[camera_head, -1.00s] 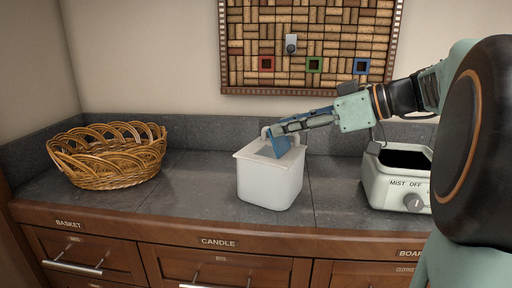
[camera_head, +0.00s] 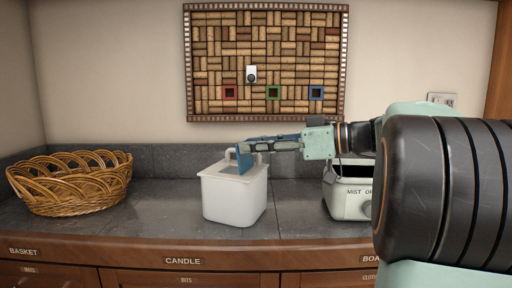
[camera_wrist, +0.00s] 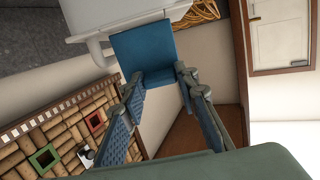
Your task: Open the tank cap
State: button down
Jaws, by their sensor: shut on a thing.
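The white tank (camera_head: 233,202) stands on the grey counter, with a curved handle (camera_head: 230,156) at its top. The flat blue cap (camera_head: 243,160) is tilted nearly upright at the tank's top. My gripper (camera_head: 254,146) reaches in from the right and is shut on the cap. In the wrist view the cap (camera_wrist: 143,50) is a blue square with its near edge between my fingertips (camera_wrist: 160,78). The tank's white wall (camera_wrist: 115,15) and handle (camera_wrist: 97,52) are just beyond. I cannot tell whether the cap still touches the tank.
A wicker basket (camera_head: 70,185) stands at the left. A pale appliance (camera_head: 347,203) marked "MIST" stands at the right, partly behind my arm. A framed cork board (camera_head: 265,60) hangs on the wall behind. The counter (camera_head: 160,208) between basket and tank is clear.

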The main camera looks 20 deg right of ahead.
jog(key=c, duration=1.5)
grip_release()
jog(key=v, duration=1.2)
